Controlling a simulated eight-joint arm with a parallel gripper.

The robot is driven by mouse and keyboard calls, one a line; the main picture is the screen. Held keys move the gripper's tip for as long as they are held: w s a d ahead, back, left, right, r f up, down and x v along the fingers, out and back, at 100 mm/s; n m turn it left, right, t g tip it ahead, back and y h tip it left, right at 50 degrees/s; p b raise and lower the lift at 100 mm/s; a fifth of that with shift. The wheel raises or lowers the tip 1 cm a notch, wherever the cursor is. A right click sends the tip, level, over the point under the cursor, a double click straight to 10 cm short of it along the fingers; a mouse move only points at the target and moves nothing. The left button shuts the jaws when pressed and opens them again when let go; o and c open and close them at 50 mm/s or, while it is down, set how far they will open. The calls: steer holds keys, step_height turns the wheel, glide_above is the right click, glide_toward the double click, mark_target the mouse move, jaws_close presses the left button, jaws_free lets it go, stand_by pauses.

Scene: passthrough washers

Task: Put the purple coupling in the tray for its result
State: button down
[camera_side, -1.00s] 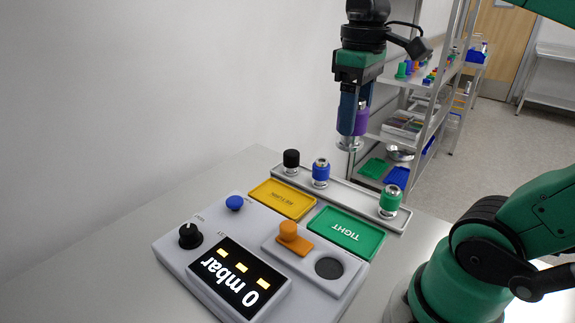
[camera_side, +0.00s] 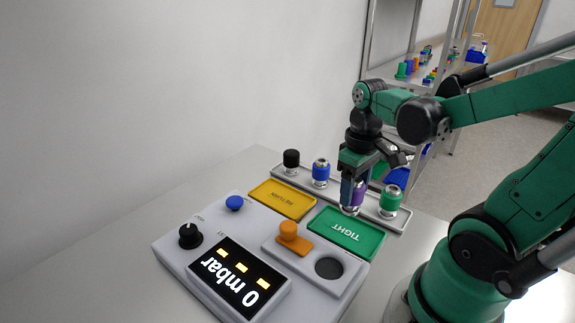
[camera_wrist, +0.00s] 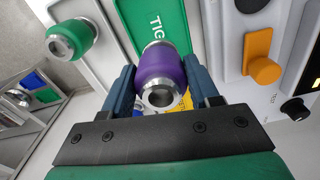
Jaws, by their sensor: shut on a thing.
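The purple coupling (camera_wrist: 160,72) is between the two blue fingers of my gripper (camera_wrist: 162,88), with its metal end toward the wrist camera. In the side view my gripper (camera_side: 352,195) is shut on the purple coupling (camera_side: 358,192), over the rear part of the green TIGHT tray near the grey rack. I cannot tell whether the coupling touches anything below. The green TIGHT tray (camera_side: 345,233) shows no other piece on it. The yellow RETURN tray (camera_side: 282,199) is left of it and empty. The tester display (camera_side: 238,275) reads 0 mbar.
The grey rack (camera_side: 262,172) behind the trays holds a black coupling (camera_side: 291,160), a blue coupling (camera_side: 321,172) and a green coupling (camera_side: 391,201), close to my gripper. The tester has an orange clamp (camera_side: 288,232), a dark round port (camera_side: 329,267), a blue button (camera_side: 234,203) and a black knob (camera_side: 190,236).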

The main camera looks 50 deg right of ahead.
mark_target(351, 212)
steer(key=shift+f, duration=2.85)
steer(key=shift+f, duration=0.1)
steer(key=shift+c, duration=1.1)
jaws_free()
step_height(351, 212, up, 12)
steer(key=w+a+f+n+t, duration=0.1)
steer(key=w+a+t, duration=0.5)
steer(key=a, duration=0.3)
steer(key=shift+a+f+t, duration=0.25)
steer(key=shift+a+t, duration=0.15)
steer(key=shift+t, duration=0.2)
